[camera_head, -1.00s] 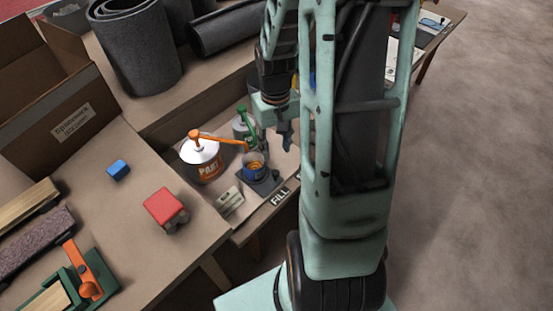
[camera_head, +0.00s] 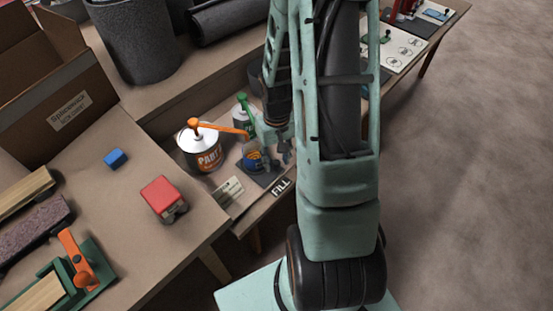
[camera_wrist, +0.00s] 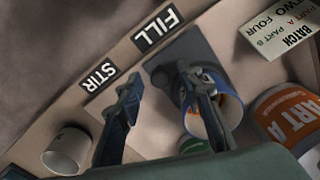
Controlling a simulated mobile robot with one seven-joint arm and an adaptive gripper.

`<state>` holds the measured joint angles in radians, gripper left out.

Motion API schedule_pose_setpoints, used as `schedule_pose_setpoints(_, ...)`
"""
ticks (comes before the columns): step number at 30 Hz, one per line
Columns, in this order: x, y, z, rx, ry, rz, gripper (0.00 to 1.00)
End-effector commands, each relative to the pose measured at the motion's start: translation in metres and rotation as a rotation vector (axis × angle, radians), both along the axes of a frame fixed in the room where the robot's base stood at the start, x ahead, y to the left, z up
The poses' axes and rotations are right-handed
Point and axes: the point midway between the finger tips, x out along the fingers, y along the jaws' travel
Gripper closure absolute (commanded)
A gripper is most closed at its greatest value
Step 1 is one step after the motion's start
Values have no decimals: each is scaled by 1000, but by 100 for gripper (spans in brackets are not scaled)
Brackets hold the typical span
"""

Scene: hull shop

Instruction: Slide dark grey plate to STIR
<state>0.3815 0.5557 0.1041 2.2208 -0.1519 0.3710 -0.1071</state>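The dark grey plate (camera_head: 256,180) lies on the lower bench beside the FILL label (camera_head: 281,187). It also shows in the wrist view (camera_wrist: 196,46), with a dark knob (camera_wrist: 160,76) near its edge. A blue cup (camera_wrist: 226,99) stands on the plate. The STIR label (camera_wrist: 98,78) lies to the left of FILL in the wrist view. My gripper (camera_wrist: 160,80) is open, with one finger on each side of the knob. One finger overlaps the cup in view; I cannot tell whether it touches. My arm hides part of the bench in the head view.
A PART A can (camera_head: 203,151) with an orange pump spout stands left of the cup. A green-spouted can (camera_head: 241,121) is behind. A batch card (camera_head: 229,190) lies left of the plate. A white cup (camera_wrist: 67,151) stands beyond STIR.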

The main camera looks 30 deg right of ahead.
Motion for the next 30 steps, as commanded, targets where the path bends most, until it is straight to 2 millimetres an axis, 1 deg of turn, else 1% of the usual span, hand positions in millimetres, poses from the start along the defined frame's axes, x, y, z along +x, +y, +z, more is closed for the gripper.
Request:
schedule_pose_setpoints(4, 0, 0, 0, 0, 0, 0, 67)
schedule_pose_setpoints(13, 0, 0, 1, 0, 0, 0, 100)
schedule_pose_setpoints(23, 1, -1, 1, 0, 0, -1, 100)
schedule_pose_setpoints(26, 5, -13, 1, 0, 0, -4, 100)
schedule_pose_setpoints(29, 14, -36, 2, -1, -1, -8, 100)
schedule_pose_setpoints(30, 18, -48, 2, -1, -2, -8, 100)
